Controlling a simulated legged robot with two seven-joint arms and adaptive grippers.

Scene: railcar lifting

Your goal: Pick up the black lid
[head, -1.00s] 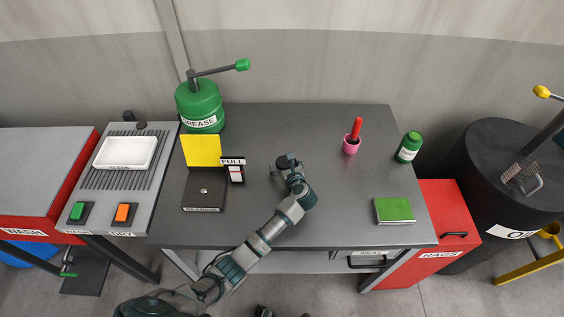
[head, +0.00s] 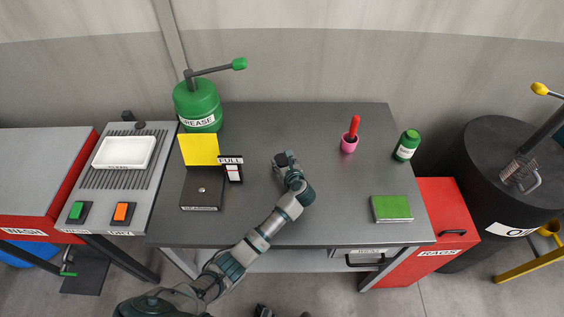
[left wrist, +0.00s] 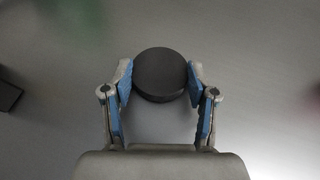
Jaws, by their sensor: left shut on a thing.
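The black lid (left wrist: 160,73) is a round dark disc, seen from above in the left wrist view. My left gripper (left wrist: 160,82) has its two blue-padded fingers closed on opposite sides of it. I cannot tell how far the lid is from the table top.
A yellow panel on a dark box (head: 201,190) and a FULL sign (head: 231,168) stand left of my gripper. A green grease can (head: 198,105) is at the back left. A pink cup (head: 349,143), a green bottle (head: 406,146) and a green block (head: 391,208) are to the right.

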